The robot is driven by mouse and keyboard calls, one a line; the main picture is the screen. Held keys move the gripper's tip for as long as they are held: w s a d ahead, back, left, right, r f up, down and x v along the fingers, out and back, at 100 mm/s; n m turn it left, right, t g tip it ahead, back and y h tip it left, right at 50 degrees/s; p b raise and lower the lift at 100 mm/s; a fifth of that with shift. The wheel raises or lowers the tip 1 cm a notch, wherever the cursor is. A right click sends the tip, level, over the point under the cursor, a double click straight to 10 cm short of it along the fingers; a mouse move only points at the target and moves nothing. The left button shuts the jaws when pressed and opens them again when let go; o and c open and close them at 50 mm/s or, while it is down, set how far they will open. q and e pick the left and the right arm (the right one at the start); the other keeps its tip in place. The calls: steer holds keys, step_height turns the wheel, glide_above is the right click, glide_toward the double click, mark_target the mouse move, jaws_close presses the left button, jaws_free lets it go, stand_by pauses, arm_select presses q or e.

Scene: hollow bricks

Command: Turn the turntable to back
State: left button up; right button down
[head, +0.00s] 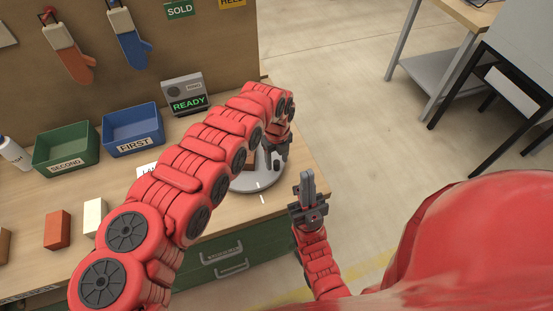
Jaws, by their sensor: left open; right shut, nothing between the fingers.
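The turntable is a grey round disc (246,183) on the right end of the wooden bench, partly hidden behind my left arm. My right gripper (307,181) is shut and empty, pointing up beyond the bench's right front edge, apart from the turntable.
A green bin marked SECOND (66,150), a blue bin marked FIRST (132,131) and a READY display (187,97) stand along the back. A red brick (57,230) and a white brick (94,217) lie left of my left arm. Open floor (340,120) lies to the right.

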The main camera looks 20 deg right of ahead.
arm_select(q)
steer(key=shift+w+f, duration=0.1)
steer(key=shift+f, duration=0.9)
jaws_close()
stand_by(0.8)
